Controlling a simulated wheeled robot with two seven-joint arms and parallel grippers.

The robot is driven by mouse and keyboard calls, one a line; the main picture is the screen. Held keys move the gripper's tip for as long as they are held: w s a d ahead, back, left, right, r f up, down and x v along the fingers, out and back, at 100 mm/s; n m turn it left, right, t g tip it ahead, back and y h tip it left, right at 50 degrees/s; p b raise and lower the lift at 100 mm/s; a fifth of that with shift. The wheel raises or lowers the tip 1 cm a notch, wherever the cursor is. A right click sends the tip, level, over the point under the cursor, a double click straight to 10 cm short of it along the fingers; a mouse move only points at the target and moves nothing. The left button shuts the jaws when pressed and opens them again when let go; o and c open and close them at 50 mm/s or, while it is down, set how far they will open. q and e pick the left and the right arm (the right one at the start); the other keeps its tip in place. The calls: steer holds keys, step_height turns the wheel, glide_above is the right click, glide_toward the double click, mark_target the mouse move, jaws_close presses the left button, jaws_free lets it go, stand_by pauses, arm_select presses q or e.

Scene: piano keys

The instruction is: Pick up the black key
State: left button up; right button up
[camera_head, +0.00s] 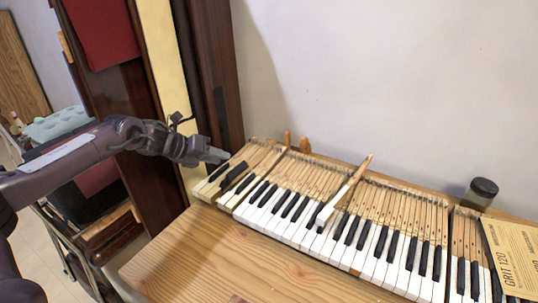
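A piano keyboard (290,212) with white and black keys and bare wooden key ends lies on the wooden table. A larger black key (233,174) lies slantwise across the wooden part at the keyboard's left end. It looks loose and is tilted against the row. My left gripper (216,156) is just above and left of this black key, apart from it, with nothing seen in it. Its fingers are too small and edge-on to show whether they are open. My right gripper is not in view.
A key (343,192) with a white front sticks up above the row mid-keyboard. A dark-lidded jar (480,193) and a sandpaper sheet (512,254) are at the right. A wall rises behind, with dark wooden panels (212,70) at the left. The table front (215,255) is clear.

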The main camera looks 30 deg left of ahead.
mark_target(234, 175)
arm_select(q)
steer(key=shift+w+d+f, duration=0.25)
steer(key=shift+w, duration=0.2)
steer(key=shift+w+d+f, duration=0.25)
steer(key=shift+w+d, duration=0.05)
steer(key=shift+d, duration=0.15)
steer(key=p+x, duration=0.1)
steer(key=x, duration=0.3)
steer(key=shift+w+f, duration=0.1)
steer(key=shift+w, duration=0.2)
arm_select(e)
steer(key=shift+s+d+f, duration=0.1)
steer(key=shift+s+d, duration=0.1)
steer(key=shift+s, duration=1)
arm_select(q)
steer(key=shift+f, duration=0.1)
steer(key=shift+d, duration=0.1)
jaws_close()
